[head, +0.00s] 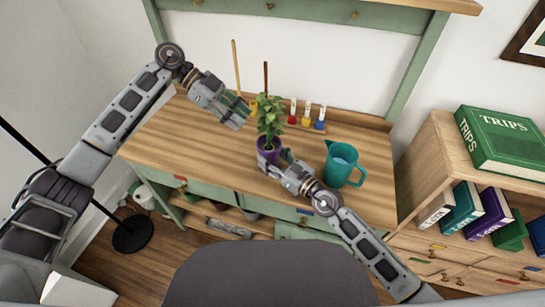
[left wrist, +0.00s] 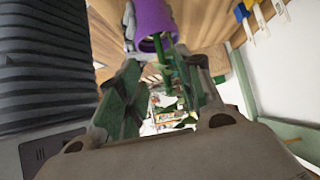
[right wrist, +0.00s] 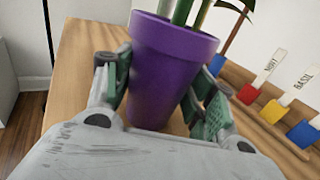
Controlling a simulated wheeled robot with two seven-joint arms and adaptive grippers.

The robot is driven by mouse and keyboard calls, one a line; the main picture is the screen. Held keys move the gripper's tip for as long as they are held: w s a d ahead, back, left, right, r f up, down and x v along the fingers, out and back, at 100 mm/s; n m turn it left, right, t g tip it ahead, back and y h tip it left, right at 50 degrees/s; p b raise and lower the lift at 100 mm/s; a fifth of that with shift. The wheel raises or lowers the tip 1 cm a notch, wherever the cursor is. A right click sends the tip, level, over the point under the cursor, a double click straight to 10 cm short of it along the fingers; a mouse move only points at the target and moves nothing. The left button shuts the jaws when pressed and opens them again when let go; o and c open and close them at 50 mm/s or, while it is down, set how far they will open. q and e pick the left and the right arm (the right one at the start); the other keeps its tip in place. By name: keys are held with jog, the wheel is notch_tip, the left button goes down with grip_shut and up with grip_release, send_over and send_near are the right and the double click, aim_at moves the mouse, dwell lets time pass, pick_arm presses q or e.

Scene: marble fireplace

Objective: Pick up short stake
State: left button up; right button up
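A short, dark brown stake (head: 266,76) rises behind the green leaves of a plant (head: 269,116) in a purple pot (head: 264,152). It also shows behind the plant in the right wrist view (right wrist: 239,27); its lower end is hidden. A taller tan stake (head: 236,66) stands to its left. My left gripper (head: 244,113) is open and empty, just left of the plant. My right gripper (head: 280,160) has its fingers on both sides of the purple pot and appears closed on it, as the right wrist view (right wrist: 165,100) shows.
Several labelled markers with red, blue and yellow bases (head: 306,122) stand behind the plant. A teal pitcher (head: 342,163) stands right of my right gripper. The left part of the wooden tabletop (head: 185,135) is clear. A bookshelf with a green box (head: 500,142) is at the right.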

jog(key=c, duration=0.5)
pick_arm(q)
jog(key=shift+o, duration=0.3)
pick_arm(e)
jog(key=shift+c, duration=0.2)
